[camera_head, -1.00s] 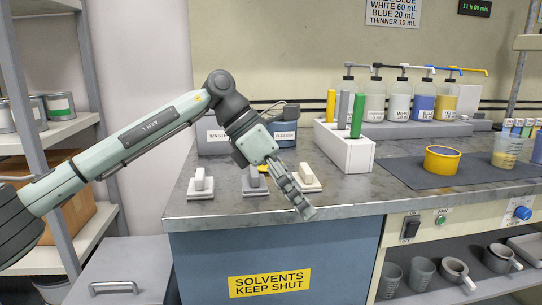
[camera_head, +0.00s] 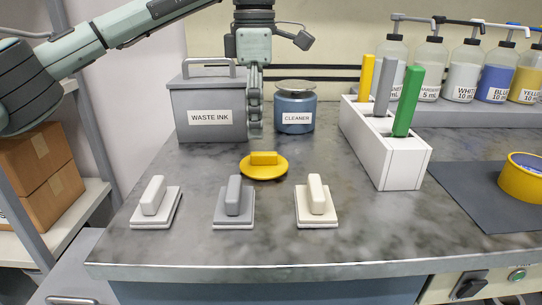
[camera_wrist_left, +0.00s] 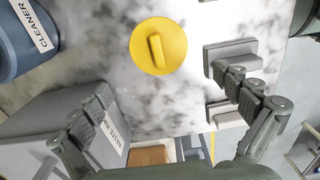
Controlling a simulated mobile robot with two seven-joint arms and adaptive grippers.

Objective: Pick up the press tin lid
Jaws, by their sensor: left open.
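The lid, a round yellow disc with a bar handle (camera_head: 264,167), lies flat on the worktop, handle up. It also shows whole in the left wrist view (camera_wrist_left: 172,62), at the top middle. My left gripper (camera_head: 254,131) points down between the waste ink box and the cleaner tin, beyond the lid. In the left wrist view its open fingers (camera_wrist_left: 165,98) are spread wide with nothing between them, and the lid lies apart from them. My right gripper is not in view.
Three handled blocks (camera_head: 233,207) stand in front of the lid. The waste ink box (camera_head: 198,128) and cleaner tin (camera_head: 295,112) are behind. A white holder (camera_head: 406,161) with coloured handles stands right. A yellow tin (camera_head: 522,184) sits on a dark mat (camera_head: 462,196).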

